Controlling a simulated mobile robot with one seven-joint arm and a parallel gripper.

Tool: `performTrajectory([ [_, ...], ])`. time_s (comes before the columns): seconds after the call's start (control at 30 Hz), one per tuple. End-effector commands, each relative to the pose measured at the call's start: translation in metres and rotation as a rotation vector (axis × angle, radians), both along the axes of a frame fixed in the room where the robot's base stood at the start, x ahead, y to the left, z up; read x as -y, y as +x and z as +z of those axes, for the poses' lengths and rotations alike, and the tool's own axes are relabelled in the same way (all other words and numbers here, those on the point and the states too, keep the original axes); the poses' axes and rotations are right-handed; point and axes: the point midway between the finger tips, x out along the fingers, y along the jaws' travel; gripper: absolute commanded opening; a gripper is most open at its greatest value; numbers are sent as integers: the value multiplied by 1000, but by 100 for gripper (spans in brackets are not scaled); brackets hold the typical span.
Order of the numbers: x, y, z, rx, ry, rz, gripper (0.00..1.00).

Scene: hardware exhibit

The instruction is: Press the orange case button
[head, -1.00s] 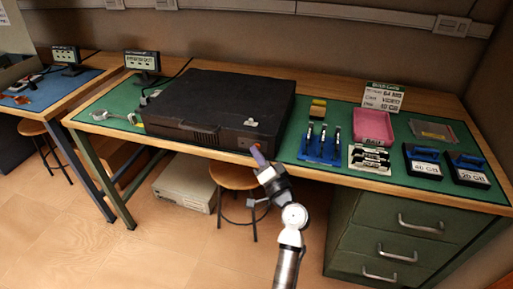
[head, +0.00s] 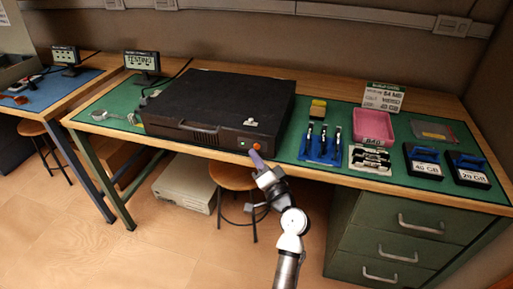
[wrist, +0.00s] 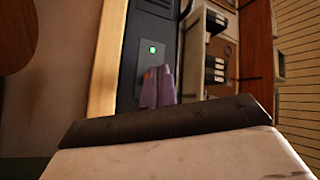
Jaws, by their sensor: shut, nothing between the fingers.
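The black computer case (head: 215,105) lies flat on the green mat. Its orange button (head: 256,146) is at the right end of its front face, and a green light (head: 242,143) glows to the left of it. My gripper (head: 256,158) is shut and empty, its purple fingertips just below and in front of the button. In the wrist view the fingertips (wrist: 158,75) are close to the case front. The orange button (wrist: 149,73) is partly hidden by them, and the green light (wrist: 152,49) shows clear. I cannot tell whether the tips touch the button.
Right of the case are a blue rack (head: 320,148) with tools, a pink tray (head: 373,127), and drives marked in GB (head: 427,168). A small display (head: 142,62) reading TESTING stands behind left. A stool (head: 234,177) and drawers (head: 400,235) are below the table.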

Motion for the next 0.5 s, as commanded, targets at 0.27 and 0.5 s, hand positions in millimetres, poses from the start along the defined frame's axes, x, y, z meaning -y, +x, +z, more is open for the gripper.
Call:
performTrajectory([
  [0.27, 0, -1, 0, 0, 0, 0, 0],
  [0.5, -7, -20, -1, -1, -1, 0, 0],
])
